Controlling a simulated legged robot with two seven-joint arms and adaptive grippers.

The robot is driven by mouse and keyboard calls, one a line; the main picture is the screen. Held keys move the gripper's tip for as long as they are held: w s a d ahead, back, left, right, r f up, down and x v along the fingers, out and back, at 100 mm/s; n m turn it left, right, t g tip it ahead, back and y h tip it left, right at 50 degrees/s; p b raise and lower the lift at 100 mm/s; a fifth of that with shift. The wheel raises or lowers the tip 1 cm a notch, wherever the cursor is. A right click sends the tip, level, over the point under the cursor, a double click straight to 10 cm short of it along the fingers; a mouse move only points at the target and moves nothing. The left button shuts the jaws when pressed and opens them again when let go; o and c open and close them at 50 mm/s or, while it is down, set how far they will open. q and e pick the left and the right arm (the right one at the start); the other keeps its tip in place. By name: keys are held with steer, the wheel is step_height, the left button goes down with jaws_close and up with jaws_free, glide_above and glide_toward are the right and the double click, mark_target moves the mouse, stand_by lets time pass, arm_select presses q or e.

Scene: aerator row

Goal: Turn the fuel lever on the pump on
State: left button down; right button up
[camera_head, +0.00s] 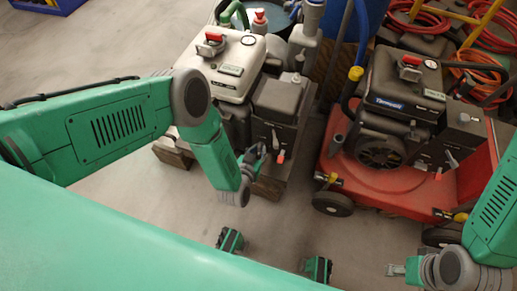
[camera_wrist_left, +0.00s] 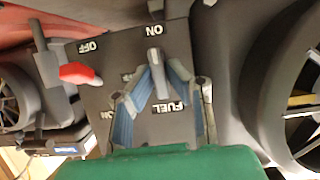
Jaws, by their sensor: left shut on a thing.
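The pump is the left machine in the head view, with a white tank (camera_head: 232,68) and a dark control panel. In the left wrist view, the panel (camera_wrist_left: 110,70) carries upside-down FUEL, ON and OFF labels. A grey fuel lever (camera_wrist_left: 154,58) stands between my left gripper's blue-padded fingers (camera_wrist_left: 155,80), its upper end near the ON label. My left gripper (camera_head: 254,153) is shut on this lever; its fingers hide part of it. A red-tipped lever (camera_wrist_left: 80,73) sits beside it, below the OFF label. My right gripper (camera_head: 394,270) is away from the pump, at lower right; its opening is unclear.
A similar machine with a black engine (camera_head: 405,95) stands on a red wheeled base (camera_head: 385,185) to the right. Red and orange hoses (camera_head: 480,75) lie behind it. The bare floor (camera_head: 130,190) is open in front and at left.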

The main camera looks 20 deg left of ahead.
arm_select(q)
steer(key=shift+s+f, duration=0.25)
stand_by(0.3)
steer(key=c, duration=1.7)
jaws_free()
steer(key=shift+o, duration=0.6)
steer(key=shift+w+r, duration=0.1)
steer(key=shift+w, duration=0.05)
steer(key=v, duration=1.2)
steer(key=shift+d, duration=0.2)
